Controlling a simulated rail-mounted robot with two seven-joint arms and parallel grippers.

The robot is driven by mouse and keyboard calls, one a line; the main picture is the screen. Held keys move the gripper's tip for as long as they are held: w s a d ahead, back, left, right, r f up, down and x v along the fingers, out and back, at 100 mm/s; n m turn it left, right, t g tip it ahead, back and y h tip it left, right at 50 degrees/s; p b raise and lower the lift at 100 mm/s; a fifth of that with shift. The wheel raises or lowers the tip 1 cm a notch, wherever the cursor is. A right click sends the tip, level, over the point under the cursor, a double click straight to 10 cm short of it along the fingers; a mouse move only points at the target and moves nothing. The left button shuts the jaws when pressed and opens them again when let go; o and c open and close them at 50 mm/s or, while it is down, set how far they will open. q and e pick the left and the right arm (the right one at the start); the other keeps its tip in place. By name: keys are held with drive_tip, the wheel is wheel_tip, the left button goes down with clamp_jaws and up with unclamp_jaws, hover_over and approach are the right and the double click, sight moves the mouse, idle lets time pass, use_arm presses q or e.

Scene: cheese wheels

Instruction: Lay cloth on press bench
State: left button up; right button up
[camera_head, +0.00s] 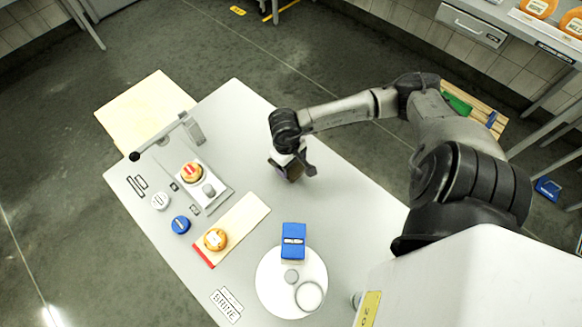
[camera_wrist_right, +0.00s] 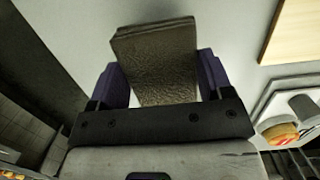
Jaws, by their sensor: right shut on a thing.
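My right gripper (camera_head: 296,160) is over the upper right part of the pale grey bench (camera_head: 245,112). It is shut on a brown, rough-textured flat piece that looks like the cloth (camera_wrist_right: 155,65), which sits between its two dark fingers in the wrist view. In the head view only a dark part of the cloth (camera_head: 289,172) shows below the gripper. I cannot tell whether it touches the bench. A small lever press (camera_head: 192,128) stands at the bench's upper left, with a cheese wheel (camera_head: 192,171) on its white plate. My left gripper is not in view.
A pale board (camera_head: 244,217) with a cheese wheel (camera_head: 215,239) lies mid-bench. The bench's right side is clear.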

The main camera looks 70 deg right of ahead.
sight(291, 169)
drive_tip(key=shift+f, duration=1.7)
drive_tip(key=shift+f, duration=0.2)
drive_tip(key=o, duration=1.2)
drive_tip(key=shift+r, duration=0.1)
drive_tip(key=r, duration=0.4)
drive_tip(key=w+r, duration=0.1)
drive_tip(key=r, duration=0.7)
drive_tip(key=shift+w+d, duration=0.2)
drive_tip(key=shift+d, duration=0.05)
